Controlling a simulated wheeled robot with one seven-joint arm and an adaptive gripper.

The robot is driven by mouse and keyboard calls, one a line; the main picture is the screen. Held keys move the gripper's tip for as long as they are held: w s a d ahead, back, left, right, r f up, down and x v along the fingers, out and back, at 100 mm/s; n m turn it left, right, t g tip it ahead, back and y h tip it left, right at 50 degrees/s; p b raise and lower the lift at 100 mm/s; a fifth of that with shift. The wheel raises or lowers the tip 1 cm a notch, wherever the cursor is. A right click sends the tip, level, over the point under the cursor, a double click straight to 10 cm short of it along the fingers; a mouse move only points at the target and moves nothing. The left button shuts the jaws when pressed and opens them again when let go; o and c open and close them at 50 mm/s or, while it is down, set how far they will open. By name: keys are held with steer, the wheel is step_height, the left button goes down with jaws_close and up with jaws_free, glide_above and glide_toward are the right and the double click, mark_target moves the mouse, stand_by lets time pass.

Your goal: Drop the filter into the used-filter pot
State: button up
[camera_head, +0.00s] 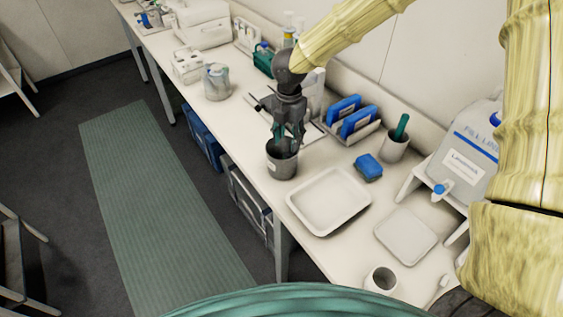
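My gripper (285,146) points down at the bench, directly over the mouth of a small grey pot (284,170) with a pale label. Its fingertips are at or just inside the pot's rim. The fingers are dark with teal parts, and I cannot tell how far apart they are. No filter can be made out; anything between the fingertips or inside the pot is hidden or too small to see. The pot stands upright near the bench's front edge. Its label is not readable, so I cannot confirm that it is the used-filter pot.
A white tray (301,194) lies right of the pot on the bench (255,147). A blue sponge (368,167), a rack with blue items (358,121) and a cup with a green handle (395,147) stand behind. A clear jar (217,82) stands farther left.

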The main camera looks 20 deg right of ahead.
stand_by(0.3)
step_height(320, 180, up, 12)
stand_by(0.6)
stand_by(0.3)
